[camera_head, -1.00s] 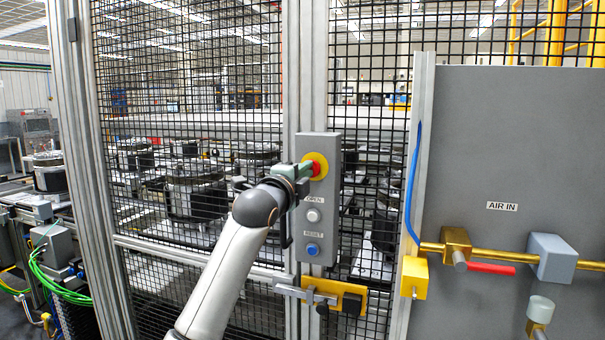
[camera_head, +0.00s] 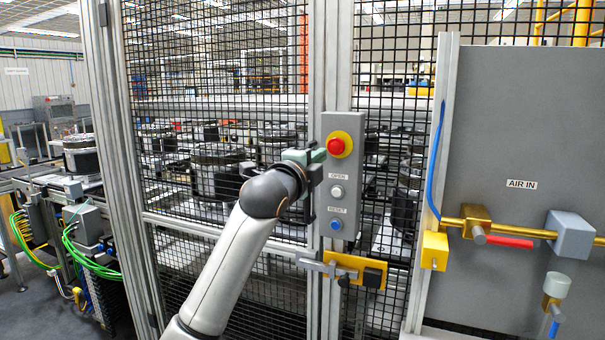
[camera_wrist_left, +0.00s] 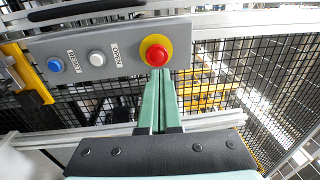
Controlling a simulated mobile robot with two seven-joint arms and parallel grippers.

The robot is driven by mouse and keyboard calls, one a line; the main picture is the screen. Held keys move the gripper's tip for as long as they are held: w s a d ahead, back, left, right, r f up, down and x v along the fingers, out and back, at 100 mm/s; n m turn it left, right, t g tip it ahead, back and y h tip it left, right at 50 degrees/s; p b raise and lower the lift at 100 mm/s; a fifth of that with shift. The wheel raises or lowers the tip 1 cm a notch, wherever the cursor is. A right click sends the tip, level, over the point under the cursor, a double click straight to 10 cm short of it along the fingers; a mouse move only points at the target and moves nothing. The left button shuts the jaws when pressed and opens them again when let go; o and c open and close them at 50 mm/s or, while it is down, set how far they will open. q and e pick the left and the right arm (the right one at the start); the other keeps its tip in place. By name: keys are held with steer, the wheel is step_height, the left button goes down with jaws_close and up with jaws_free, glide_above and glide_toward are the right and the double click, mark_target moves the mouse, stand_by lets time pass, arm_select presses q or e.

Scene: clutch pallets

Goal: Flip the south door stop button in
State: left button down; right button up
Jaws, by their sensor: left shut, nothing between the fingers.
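The red stop button (camera_head: 336,146) sits in a yellow round collar at the top of a grey control box on the fence post. It also shows in the left wrist view (camera_wrist_left: 156,54), just beyond my fingertips. My left gripper (camera_head: 318,154) is shut and empty, its green fingers pressed together. Its tips are at the lower left edge of the button in the head view. In the left wrist view the fingertips (camera_wrist_left: 159,72) lie at the button's near rim; I cannot tell whether they touch it. My right gripper is not in view.
Below the button are a white OPEN button (camera_head: 336,191) and a blue RESET button (camera_head: 335,224). A yellow door latch (camera_head: 345,266) sits under the box. Mesh fence stands on both sides. A grey AIR IN panel (camera_head: 520,120) with brass piping is at right.

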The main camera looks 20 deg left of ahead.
arm_select(q)
steer(key=s+b, duration=0.1)
steer(key=s, duration=0.5)
steer(key=shift+s+a+f, duration=0.25)
steer(key=shift+s, duration=0.05)
steer(key=s+d+f+n+g, duration=0.1)
steer(key=s+f+n+g, duration=0.15)
steer(key=f, duration=1.05)
steer(key=s+d+f+n+g+h, duration=0.1)
steer(key=f+n, duration=0.2)
steer(key=f, duration=1)
steer(key=s+d+f+n+g, duration=0.1)
steer(key=s+f+n+g, duration=0.1)
steer(key=f, duration=1)
steer(key=s+f+n+g, duration=0.2)
steer(key=s+f+n, duration=0.2)
steer(key=s+f, duration=0.8)
steer(key=s+d+f+n+g, duration=0.1)
steer(key=s+f+n, duration=0.4)
steer(key=s+f, duration=0.6)
steer(key=s+g, duration=0.1)
steer(key=s, duration=0.4)
steer(key=shift+d+f, duration=0.15)
steer(key=shift+f, duration=0.25)
